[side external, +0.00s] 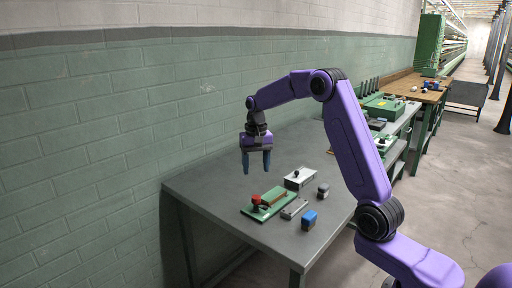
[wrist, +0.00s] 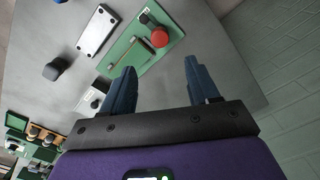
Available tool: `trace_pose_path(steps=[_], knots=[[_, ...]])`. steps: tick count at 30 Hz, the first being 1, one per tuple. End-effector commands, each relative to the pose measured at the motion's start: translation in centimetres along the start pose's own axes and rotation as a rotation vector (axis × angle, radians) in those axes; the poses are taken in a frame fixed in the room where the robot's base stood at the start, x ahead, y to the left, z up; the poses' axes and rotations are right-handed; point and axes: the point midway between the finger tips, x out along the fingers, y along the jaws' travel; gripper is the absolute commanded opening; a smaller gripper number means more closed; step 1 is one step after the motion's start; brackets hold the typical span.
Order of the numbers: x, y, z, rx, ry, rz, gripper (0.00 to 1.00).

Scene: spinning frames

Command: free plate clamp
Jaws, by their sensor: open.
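The plate clamp is a green base plate (side external: 273,208) with a red knob (side external: 256,199) at its left end and a brownish bar lying along it. In the wrist view, the green plate (wrist: 122,48) lies beyond my fingertips, with the red knob (wrist: 160,38) and a black part beside it. A separate grey plate (side external: 294,208) lies next to the base, also seen in the wrist view (wrist: 97,30). My gripper (side external: 256,164) is open and empty above the table, pointing down over the back left of the clamp. Its two blue fingers (wrist: 160,72) are wide apart and touch nothing.
A white box with a black lever (side external: 300,179) stands behind the clamp. The brick wall borders the table's back. The table's left end is clear.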

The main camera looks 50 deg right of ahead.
Motion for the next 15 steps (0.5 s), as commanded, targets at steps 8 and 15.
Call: trace_pose_path(steps=[8, 15], knots=[[-4.9, 0.0, -0.1, 0.0, 0.003, -0.001, 0.6], [-6.5, 0.0, 0.0, 0.0, 0.001, 0.0, 0.6]])
